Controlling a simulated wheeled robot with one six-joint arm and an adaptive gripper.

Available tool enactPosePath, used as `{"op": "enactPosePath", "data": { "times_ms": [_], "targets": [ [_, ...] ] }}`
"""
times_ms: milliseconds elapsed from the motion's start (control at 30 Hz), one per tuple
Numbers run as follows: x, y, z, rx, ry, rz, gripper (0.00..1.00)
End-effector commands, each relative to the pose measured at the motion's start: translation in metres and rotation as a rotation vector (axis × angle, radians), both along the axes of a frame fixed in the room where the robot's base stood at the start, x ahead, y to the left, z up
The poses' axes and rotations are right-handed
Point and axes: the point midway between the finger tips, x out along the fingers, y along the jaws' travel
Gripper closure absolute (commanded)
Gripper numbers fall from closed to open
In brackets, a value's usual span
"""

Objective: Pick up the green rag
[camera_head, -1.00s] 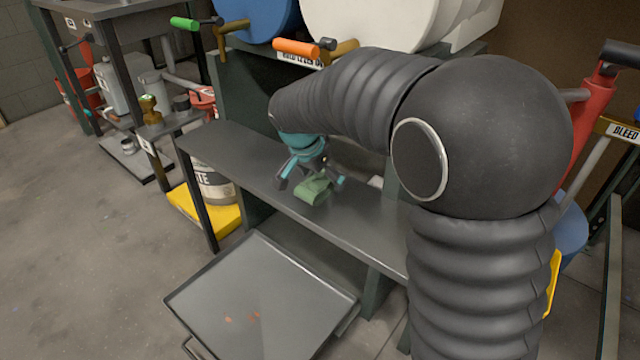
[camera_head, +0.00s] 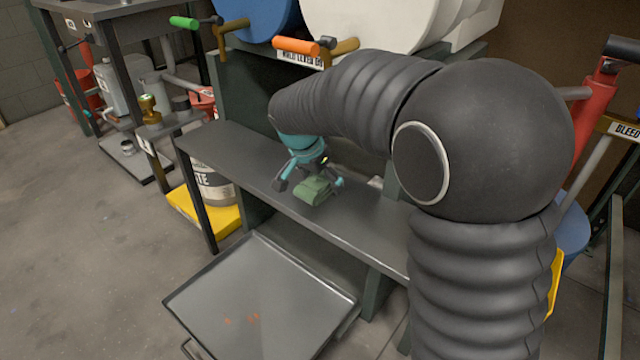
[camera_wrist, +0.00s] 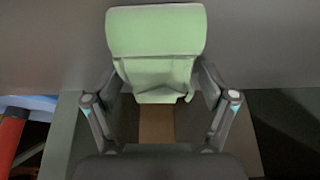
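The green rag (camera_head: 314,190) lies folded on the dark shelf (camera_head: 365,225), near its front edge. In the wrist view the rag (camera_wrist: 156,40) fills the top middle, ahead of and partly between my fingers. My gripper (camera_head: 310,180) is over the rag in the head view, with one finger to its left and one to its right. In the wrist view my gripper (camera_wrist: 160,98) has its fingers spread wide, one on each side of the rag's near end. I cannot tell whether either finger touches the rag.
A grey tray (camera_head: 260,290) sits low in front of the shelf. Drums (camera_head: 370,22) and an orange-handled lever (camera_head: 297,46) are above and behind. A labelled bucket (camera_head: 213,187) stands on a yellow base at left. The shelf left of the rag is clear.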

Motion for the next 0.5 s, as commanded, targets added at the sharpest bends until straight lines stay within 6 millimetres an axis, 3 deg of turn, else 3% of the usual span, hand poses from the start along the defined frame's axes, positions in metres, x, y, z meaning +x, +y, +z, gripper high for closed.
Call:
{"op": "enactPosePath", "data": {
  "times_ms": [33,133,233,267,500],
  "targets": [
    [0.0,0.0,0.0,0.0,0.0,0.0,0.39],
    [0.0,0.0,-0.0001,0.0,0.0,0.0,0.64],
    [0.0,-0.0001,-0.0002,0.0,0.0,0.0,0.66],
    [0.0,-0.0001,-0.0003,0.0,0.0,0.0,0.7],
    [0.0,-0.0002,0.0005,-0.001,0.001,0.0,0.71]
  ]
}}
